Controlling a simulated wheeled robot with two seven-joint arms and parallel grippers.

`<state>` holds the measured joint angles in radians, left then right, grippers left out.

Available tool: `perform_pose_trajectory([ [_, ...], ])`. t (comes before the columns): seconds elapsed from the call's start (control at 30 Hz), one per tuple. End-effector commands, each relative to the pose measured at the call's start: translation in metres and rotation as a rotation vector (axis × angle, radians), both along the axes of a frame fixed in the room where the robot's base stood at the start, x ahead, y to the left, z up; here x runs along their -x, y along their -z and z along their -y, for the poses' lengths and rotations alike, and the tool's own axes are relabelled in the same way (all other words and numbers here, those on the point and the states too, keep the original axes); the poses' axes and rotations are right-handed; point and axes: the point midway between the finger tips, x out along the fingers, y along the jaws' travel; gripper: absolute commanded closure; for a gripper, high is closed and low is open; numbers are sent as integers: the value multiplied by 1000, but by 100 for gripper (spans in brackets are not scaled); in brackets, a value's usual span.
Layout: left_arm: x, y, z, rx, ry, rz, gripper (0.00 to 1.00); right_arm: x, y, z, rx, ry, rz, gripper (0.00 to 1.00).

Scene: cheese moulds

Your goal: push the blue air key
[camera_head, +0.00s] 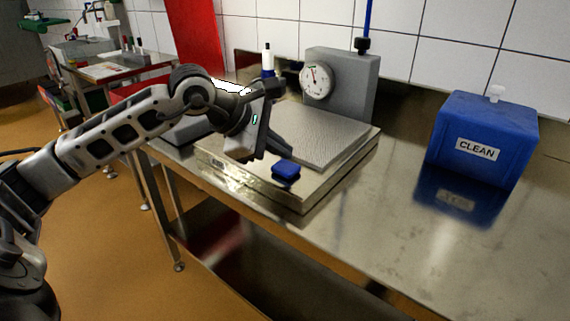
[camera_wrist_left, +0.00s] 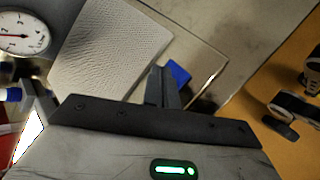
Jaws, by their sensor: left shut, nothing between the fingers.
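The blue air key (camera_head: 286,170) is a small blue block on the front edge of a steel press base (camera_head: 245,182). In the left wrist view the blue key (camera_wrist_left: 179,74) shows just beyond my fingers and is partly hidden by them. My left gripper (camera_head: 288,150) is shut and empty, with its fingertips close above and behind the key in the head view. I cannot tell whether they touch it. The shut fingers also show in the left wrist view (camera_wrist_left: 161,85). My right gripper is not in view.
A grey block with a round gauge (camera_head: 317,81) stands behind the textured plate (camera_head: 325,135). A blue box marked CLEAN (camera_head: 480,135) stands on the steel table to the right. A white bottle (camera_head: 268,57) stands at the back. The table's front right is clear.

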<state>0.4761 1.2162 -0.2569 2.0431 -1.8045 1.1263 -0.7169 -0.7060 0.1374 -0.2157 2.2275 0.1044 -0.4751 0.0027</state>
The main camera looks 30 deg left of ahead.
Motion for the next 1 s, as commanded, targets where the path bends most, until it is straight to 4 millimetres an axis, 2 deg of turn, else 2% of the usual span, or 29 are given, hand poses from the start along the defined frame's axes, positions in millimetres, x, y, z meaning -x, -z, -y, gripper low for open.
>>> perform_pose_trajectory([
  [0.53,0,-56,0,-1,0,1,100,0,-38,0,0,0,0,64],
  [1.0,0,-58,0,-1,-1,0,100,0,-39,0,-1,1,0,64],
])
